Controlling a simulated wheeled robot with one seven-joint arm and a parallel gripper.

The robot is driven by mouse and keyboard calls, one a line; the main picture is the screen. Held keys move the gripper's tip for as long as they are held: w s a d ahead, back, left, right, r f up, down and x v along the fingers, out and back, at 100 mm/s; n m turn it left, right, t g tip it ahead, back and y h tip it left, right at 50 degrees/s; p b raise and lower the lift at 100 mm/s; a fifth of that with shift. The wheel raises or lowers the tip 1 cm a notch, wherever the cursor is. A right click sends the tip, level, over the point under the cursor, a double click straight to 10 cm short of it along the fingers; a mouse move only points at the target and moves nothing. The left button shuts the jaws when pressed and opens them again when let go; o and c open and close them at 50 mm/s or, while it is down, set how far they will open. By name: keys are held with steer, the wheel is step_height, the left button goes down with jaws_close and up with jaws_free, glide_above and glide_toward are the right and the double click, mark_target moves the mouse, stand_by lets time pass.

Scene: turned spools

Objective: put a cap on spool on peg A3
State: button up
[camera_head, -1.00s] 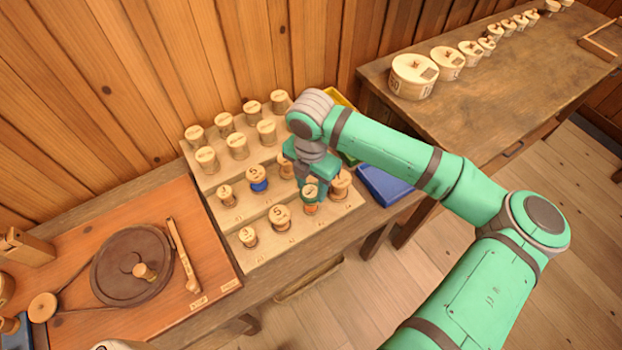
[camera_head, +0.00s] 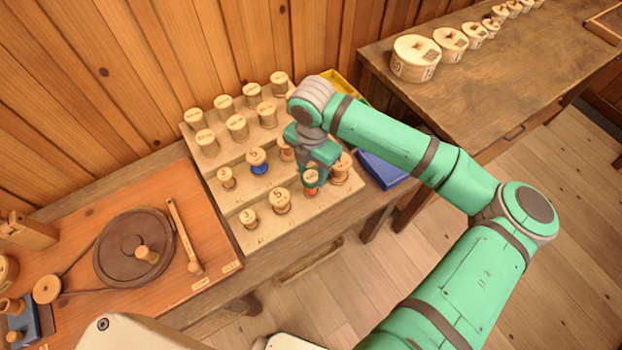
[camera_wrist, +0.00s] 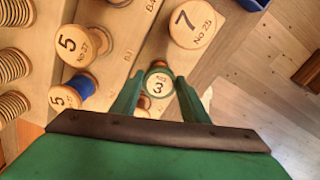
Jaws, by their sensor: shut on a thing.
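My gripper (camera_head: 312,174) reaches down over the front row of the stepped spool board. It is shut on a small round cap marked 3 (camera_wrist: 159,83), with a fingertip on either side of it. The cap has a wooden face and a teal rim. Orange thread of the spool (camera_head: 311,191) shows right under the cap. A bit of orange also shows behind the cap in the wrist view (camera_wrist: 159,64). I cannot tell whether the cap is fully seated, and the peg is hidden.
A larger spool marked 7 (camera_wrist: 192,24) stands close beside the gripper. A spool marked 5 (camera_head: 280,199) is on its other side. A blue spool (camera_head: 260,168) stands one step up. Blue (camera_head: 382,168) and yellow (camera_head: 340,82) trays lie right of the board.

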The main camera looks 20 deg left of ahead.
mark_target(312, 174)
steer(key=shift+f, duration=0.15)
steer(key=shift+f, duration=0.15)
steer(key=shift+f, duration=0.6)
stand_by(1.6)
steer(key=o, duration=0.7)
steer(key=shift+o, duration=0.2)
steer(key=shift+r, duration=4.2)
steer(key=shift+s+a+r, duration=0.1)
steer(key=shift+r, duration=1.2)
